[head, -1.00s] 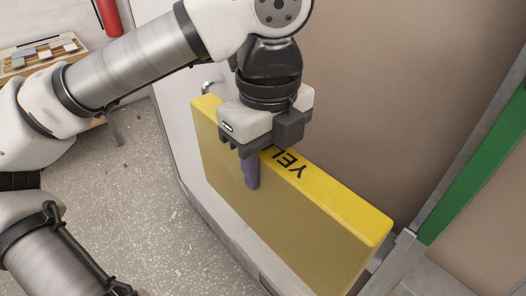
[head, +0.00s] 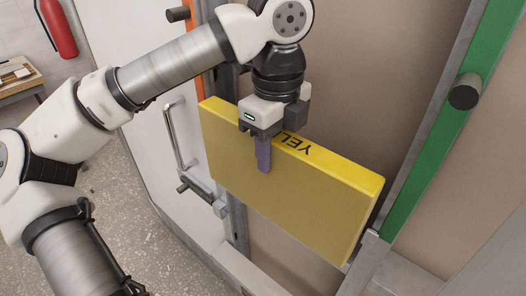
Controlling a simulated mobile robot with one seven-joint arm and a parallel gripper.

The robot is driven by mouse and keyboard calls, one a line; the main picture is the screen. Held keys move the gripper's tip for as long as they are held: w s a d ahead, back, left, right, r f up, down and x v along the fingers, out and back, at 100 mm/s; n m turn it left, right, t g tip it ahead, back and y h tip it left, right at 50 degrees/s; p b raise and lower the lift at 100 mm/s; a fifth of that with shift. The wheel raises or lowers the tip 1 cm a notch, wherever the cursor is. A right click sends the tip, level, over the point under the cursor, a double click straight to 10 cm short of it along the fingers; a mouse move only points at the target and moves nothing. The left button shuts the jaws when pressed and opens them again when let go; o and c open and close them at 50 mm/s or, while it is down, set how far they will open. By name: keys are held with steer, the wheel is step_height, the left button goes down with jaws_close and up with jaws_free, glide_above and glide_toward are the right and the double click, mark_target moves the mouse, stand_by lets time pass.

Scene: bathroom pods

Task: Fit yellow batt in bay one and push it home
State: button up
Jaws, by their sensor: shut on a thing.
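The yellow batt (head: 290,205) is a thick slab standing on edge, with black letters starting "YEL" on its bright top edge. My gripper (head: 263,160) is shut on its top edge, left of the lettering, with one finger showing against the near face. The batt is in front of a brown-backed bay (head: 345,85) between a grey stud with an orange strip (head: 195,50) and a grey stud with a green strip (head: 425,150). Its right end is close to the green-marked stud; I cannot tell whether they touch. No bay number shows. The batt's far face is hidden.
A white panel (head: 120,75) with a bar handle (head: 172,135) and a latch (head: 205,198) stands left of the bay. Dark round pegs project from the orange strip (head: 178,14) and green strip (head: 465,91). A red extinguisher (head: 58,28) hangs at far left. Speckled floor is clear at lower left.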

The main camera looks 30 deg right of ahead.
steer(key=shift+w+d+r, duration=0.1)
steer(key=shift+w+d, duration=0.2)
steer(key=shift+d, duration=0.6)
steer(key=shift+w+d+f+b, duration=0.1)
steer(key=shift+d+f+b, duration=0.15)
steer(key=shift+f, duration=0.25)
steer(key=shift+w+d+f+b, duration=0.15)
steer(key=shift+f+b, duration=0.15)
steer(key=shift+f, duration=0.15)
steer(key=shift+d+f+b, duration=0.2)
steer(key=shift+f+b, duration=0.1)
steer(key=shift+f, duration=0.2)
steer(key=o, duration=1.2)
steer(key=shift+c, duration=0.2)
step_height(320, 180, up, 14)
steer(key=shift+b, duration=0.45)
